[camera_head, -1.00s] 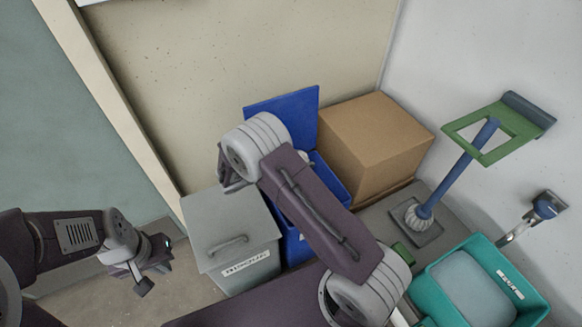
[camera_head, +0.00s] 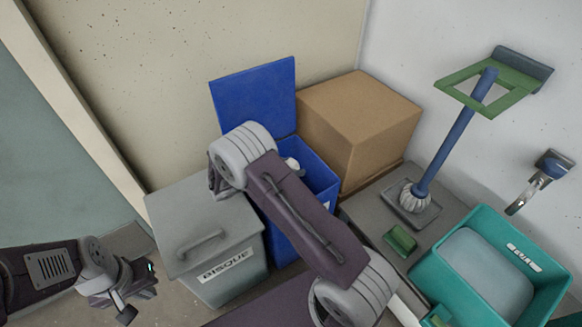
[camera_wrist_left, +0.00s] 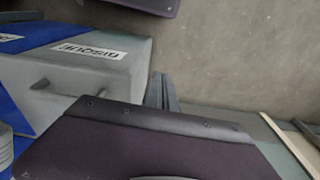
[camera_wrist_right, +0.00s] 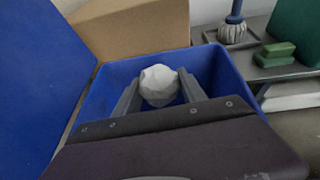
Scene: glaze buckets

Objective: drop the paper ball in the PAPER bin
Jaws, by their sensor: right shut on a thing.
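The paper ball (camera_wrist_right: 159,86) is white and faceted, held between the two fingers of my right gripper (camera_wrist_right: 158,92) in the right wrist view. It is over the mouth of an open blue bin (camera_wrist_right: 215,66). In the head view the blue bin (camera_head: 322,178) stands between a grey bin and a cardboard box, its blue lid (camera_head: 255,97) raised. My right forearm covers much of its front, and its label is mostly hidden. My left gripper (camera_head: 135,290) is low at the left, near the grey bin; its fingers (camera_wrist_left: 160,92) look closed together and empty.
The grey lidded bin (camera_head: 205,225) is labelled BISQUE. The cardboard box (camera_head: 358,125) stands behind the blue bin. To the right are a brush (camera_head: 415,195), a green block (camera_head: 400,240) and a teal tub (camera_head: 480,270). A tan wall is behind.

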